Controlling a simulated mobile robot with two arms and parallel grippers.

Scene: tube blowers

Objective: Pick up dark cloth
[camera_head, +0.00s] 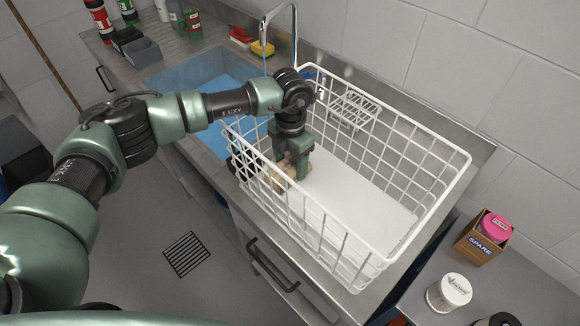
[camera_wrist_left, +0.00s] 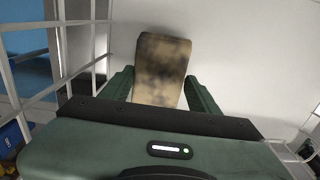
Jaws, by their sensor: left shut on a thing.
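The cloth (camera_head: 283,178) is tan-brown with dark stains and sits inside the white wire basket (camera_head: 423,218), at its left end. In the left wrist view the cloth (camera_wrist_left: 162,66) stands out between the two fingers against the pale basket floor. My left gripper (camera_head: 292,165) reaches down into the basket and is shut on the cloth; it also shows in the left wrist view (camera_wrist_left: 161,92). The gripper hides part of the cloth in the head view. I cannot tell whether the cloth touches the basket floor. My right gripper is not in view.
The basket's wire walls surround the gripper. A blue-lined sink (camera_head: 210,78) with a tall faucet (camera_head: 294,30) lies behind and left. Bottles (camera_head: 193,24) and a grey bin (camera_head: 142,52) stand farther left. A SPARE box (camera_head: 480,240) and white-lidded jar (camera_head: 449,293) stand right.

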